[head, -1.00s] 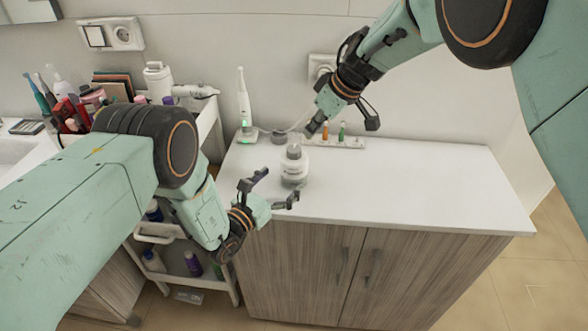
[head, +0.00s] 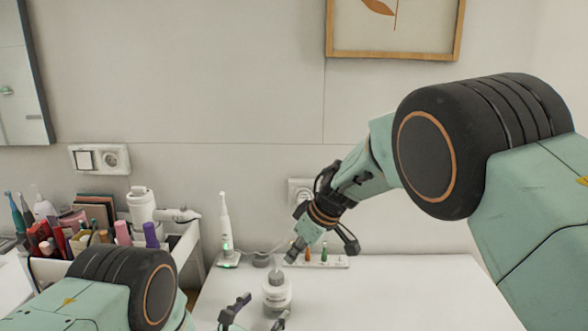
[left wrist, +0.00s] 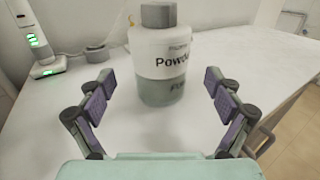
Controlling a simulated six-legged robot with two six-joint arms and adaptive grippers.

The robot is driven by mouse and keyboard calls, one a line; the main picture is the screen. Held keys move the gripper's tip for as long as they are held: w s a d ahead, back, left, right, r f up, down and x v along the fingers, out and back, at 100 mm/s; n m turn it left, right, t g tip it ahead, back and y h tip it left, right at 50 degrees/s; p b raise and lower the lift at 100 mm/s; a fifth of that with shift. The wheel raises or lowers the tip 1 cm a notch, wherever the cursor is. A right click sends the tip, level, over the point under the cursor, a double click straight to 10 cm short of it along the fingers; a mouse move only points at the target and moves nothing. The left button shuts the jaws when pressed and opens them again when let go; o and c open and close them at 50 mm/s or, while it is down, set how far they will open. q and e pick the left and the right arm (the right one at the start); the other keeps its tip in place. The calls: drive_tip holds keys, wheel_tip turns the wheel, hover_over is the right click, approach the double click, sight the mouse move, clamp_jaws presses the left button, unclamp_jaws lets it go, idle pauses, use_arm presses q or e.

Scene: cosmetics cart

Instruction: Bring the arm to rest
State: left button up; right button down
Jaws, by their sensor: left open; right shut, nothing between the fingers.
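My left gripper (head: 260,312) is low in the head view, partly cut off by the bottom edge. Its fingers are spread and empty, with purple pads in the left wrist view (left wrist: 165,110). A white and grey powder bottle (head: 277,293) stands upright on the counter just in front of it. In the left wrist view the bottle (left wrist: 163,50) stands beyond the fingertips, apart from them.
An electric toothbrush (head: 225,225) stands on its charger at the counter's back left. The counter's right side (head: 420,295) is clear.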

sight(284, 287)
use_arm(q)
drive_tip(key=shift+x, duration=4.25)
